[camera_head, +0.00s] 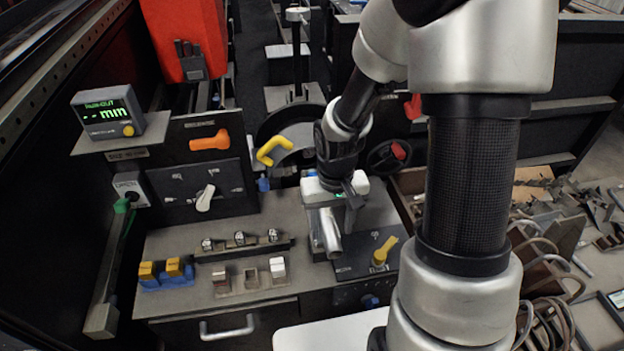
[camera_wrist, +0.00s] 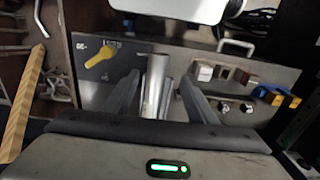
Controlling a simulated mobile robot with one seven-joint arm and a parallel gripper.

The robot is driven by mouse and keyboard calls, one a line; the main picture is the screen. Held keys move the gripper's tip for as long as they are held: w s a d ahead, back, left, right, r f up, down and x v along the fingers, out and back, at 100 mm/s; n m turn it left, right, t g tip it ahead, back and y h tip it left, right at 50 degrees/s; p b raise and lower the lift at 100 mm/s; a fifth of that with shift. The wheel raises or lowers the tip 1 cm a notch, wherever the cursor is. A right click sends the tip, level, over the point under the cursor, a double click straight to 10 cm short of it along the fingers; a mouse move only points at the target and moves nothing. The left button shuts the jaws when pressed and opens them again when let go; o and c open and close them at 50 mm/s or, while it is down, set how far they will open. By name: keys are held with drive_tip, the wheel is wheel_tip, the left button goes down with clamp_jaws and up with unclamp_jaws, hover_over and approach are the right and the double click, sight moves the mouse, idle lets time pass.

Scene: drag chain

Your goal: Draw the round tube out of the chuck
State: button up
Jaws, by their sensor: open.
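The round tube (camera_head: 330,234) is a silver-grey cylinder below my gripper (camera_head: 336,212) in the head view. In the wrist view the tube (camera_wrist: 154,82) stands between the two dark fingers of my gripper (camera_wrist: 160,90), with visible gaps at its sides. The gripper is open and does not appear closed on the tube. A second narrow shiny edge shows just beside the tube in the wrist view. The chuck cannot be made out clearly; my gripper and wrist cover that area in the head view.
A yellow lever (camera_head: 384,250) on a dark plate stands right of the tube. Small blocks in holders (camera_head: 250,279) and blue-yellow pieces (camera_head: 166,271) sit to the left. A display (camera_head: 107,111) is at the upper left. Cluttered bins and cables lie to the right.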

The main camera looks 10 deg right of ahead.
wheel_tip(320, 180, up, 14)
drive_tip(key=p, duration=0.1)
